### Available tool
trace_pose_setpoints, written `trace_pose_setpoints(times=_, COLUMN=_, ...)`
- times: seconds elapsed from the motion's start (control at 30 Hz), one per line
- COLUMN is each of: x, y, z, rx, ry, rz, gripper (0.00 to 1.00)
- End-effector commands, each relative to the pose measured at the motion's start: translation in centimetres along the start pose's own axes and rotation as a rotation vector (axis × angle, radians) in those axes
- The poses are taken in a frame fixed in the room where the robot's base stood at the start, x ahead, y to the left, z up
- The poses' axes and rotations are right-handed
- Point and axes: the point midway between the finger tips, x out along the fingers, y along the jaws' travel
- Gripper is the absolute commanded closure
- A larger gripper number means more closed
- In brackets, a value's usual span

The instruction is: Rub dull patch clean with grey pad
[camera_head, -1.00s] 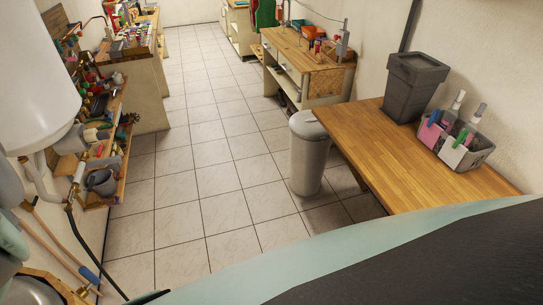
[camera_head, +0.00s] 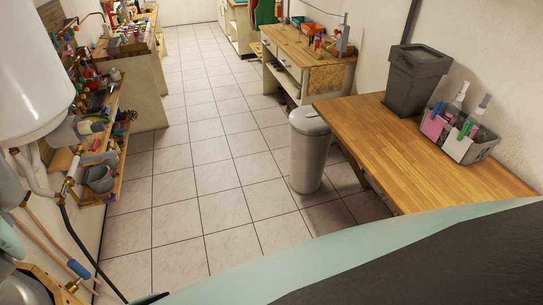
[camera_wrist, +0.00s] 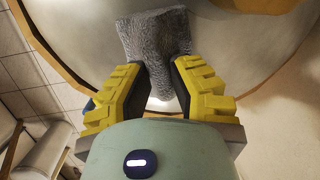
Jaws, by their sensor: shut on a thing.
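In the wrist view my gripper (camera_wrist: 163,72), with its yellow stepped fingers, is shut on the grey pad (camera_wrist: 155,35). The pad is rough and textured, and its broad part sticks out beyond the fingertips. A pale rounded surface (camera_wrist: 235,45) with a brownish edge lies behind the pad. I cannot tell whether the pad touches it. The dull patch cannot be made out in either view. My gripper and the pad do not show in the head view.
A white tank (camera_head: 35,65) hangs at left above shelves (camera_head: 105,165) of clutter. At right a wooden table (camera_head: 385,145) bears a dark bin (camera_head: 415,80) and a caddy of bottles (camera_head: 478,148). A grey bin (camera_head: 306,155) stands beside it. The tiled floor (camera_head: 205,160) between is clear.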

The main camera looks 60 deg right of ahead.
Motion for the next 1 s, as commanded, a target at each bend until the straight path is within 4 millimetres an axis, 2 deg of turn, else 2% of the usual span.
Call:
trace_pose_setpoints(times=0.03, x=0.4, y=-0.1, z=0.0, rx=-0.002, ry=0.0, rz=-0.001, gripper=1.0)
trace_pose_setpoints(times=0.6, x=-0.3, y=0.6, z=0.7, rx=0.001, ry=-0.004, rz=0.002, gripper=1.0)
trace_pose_setpoints(times=1.0, x=-0.1, y=0.9, z=0.6, rx=0.002, ry=0.0, rz=0.001, gripper=1.0)
